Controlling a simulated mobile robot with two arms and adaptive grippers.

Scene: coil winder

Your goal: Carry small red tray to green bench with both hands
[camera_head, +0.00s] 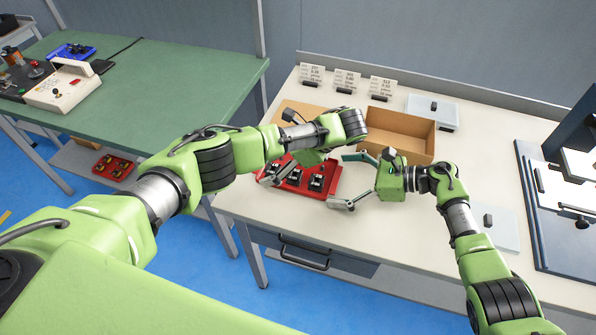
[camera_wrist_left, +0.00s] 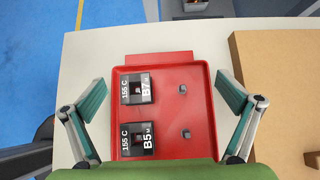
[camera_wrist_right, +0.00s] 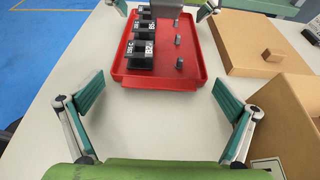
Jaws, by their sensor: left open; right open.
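The small red tray (camera_head: 332,181) lies on the white table, holding several black parts with white labels. In the left wrist view, the tray (camera_wrist_left: 167,113) sits between the open fingers of my left gripper (camera_wrist_left: 165,98), with labels B7 and B5 readable. My right gripper (camera_head: 347,181) is open at the tray's right end. In the right wrist view, the tray (camera_wrist_right: 157,79) lies ahead of its fingers, apart from them, with bare pegs along one side. The green bench (camera_head: 170,88) stands at the left; its top has clear room in the middle and right.
An open cardboard box (camera_head: 412,143) stands behind the right gripper. Label cards (camera_head: 345,82) line the table's back. A beige device (camera_head: 62,87) and a blue item (camera_head: 70,51) sit on the green bench. Another red tray (camera_head: 113,167) lies on its lower shelf. A gap separates both tables.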

